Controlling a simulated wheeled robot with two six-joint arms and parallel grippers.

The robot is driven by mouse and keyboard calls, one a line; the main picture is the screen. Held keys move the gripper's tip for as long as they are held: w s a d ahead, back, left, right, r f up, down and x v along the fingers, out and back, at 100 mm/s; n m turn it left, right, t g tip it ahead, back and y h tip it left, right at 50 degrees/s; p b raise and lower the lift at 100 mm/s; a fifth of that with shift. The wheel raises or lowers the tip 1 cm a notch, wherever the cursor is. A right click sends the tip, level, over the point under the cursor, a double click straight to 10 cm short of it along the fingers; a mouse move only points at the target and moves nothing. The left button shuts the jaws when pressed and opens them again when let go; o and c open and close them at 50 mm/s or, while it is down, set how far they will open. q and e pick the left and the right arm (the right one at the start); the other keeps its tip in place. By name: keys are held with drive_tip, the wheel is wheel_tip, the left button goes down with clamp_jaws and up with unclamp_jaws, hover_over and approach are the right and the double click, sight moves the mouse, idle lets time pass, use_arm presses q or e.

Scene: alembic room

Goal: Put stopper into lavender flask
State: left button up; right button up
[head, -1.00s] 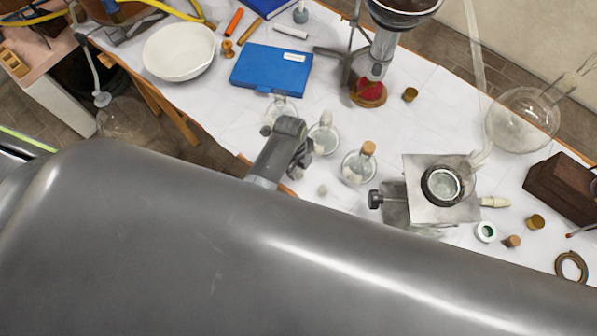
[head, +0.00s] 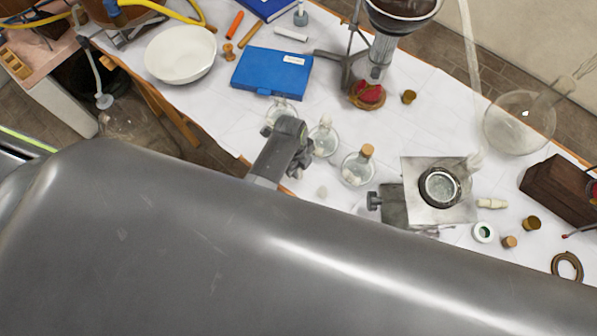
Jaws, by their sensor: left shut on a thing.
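My left gripper (head: 302,160) is over the front edge of the white table, among small glass flasks. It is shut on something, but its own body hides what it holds. A clear flask (head: 324,142) stands just right of it, and another flask (head: 278,112) stands behind it, partly covered. A corked flask (head: 357,170) with pale contents stands further right. No lavender tint shows clearly, so I cannot tell which flask is the lavender one. A small whitish piece (head: 322,191) lies near the table edge. My right gripper is not in view.
A metal heater block (head: 418,205) with a round dark-rimmed well stands right of the flasks. A blue case (head: 272,72) and a white bowl (head: 180,54) lie behind. A stand with red contents (head: 370,92) is at the back. Loose corks (head: 510,242) lie at right.

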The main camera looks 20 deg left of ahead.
use_arm(q)
drive_tip(key=shift+r+p, duration=0.3)
drive_tip(key=shift+r, duration=1.1)
